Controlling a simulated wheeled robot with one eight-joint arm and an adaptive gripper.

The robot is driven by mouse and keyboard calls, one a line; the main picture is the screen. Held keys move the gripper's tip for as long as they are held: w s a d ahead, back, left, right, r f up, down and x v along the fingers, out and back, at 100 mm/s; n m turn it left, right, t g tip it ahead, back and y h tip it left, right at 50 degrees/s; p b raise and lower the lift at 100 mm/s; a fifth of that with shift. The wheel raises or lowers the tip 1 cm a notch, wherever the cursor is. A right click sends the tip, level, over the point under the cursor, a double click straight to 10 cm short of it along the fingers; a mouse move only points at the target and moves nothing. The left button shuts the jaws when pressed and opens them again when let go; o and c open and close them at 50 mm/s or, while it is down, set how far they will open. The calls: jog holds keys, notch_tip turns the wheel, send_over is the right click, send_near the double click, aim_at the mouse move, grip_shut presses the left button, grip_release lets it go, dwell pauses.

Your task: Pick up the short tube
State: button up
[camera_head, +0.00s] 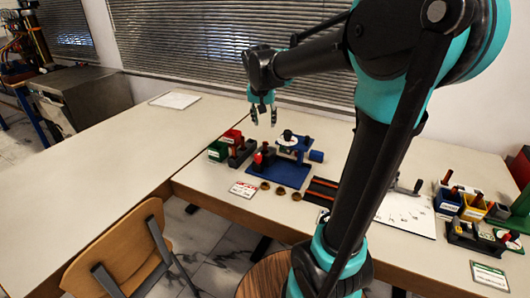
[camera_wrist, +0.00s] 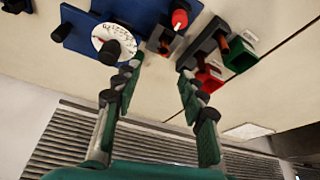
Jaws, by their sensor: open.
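My gripper (camera_head: 263,119) is open and empty, raised above the back of the table near the blue gauge rig (camera_head: 282,172). Its two fingers also show spread apart in the wrist view (camera_wrist: 160,78). The rig's white dial (camera_wrist: 112,42) has a black knob. A black holder (camera_wrist: 203,50) beside it carries an orange-brown tube (camera_wrist: 222,42); the holder also shows in the head view (camera_head: 241,153). Other orange-brown tubes (camera_head: 477,200) stand around the bins at the right. I cannot tell which of these is the short tube. Nothing is between my fingers.
A green bin (camera_head: 217,151) and a red bin (camera_head: 232,137) stand left of the rig. Yellow (camera_head: 473,208) and blue bins (camera_head: 447,203) stand right. The left table (camera_head: 110,155) is mostly clear.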

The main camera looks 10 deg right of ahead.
jog(key=w, duration=0.1)
send_near(265, 143)
jog(key=a+x, duration=0.1)
jog(key=x, duration=0.4)
jog(key=shift+d+x, duration=0.2)
jog(key=shift+x, duration=1.25)
jog(key=shift+d+x, duration=0.25)
jog(key=shift+x, duration=1.25)
grip_shut()
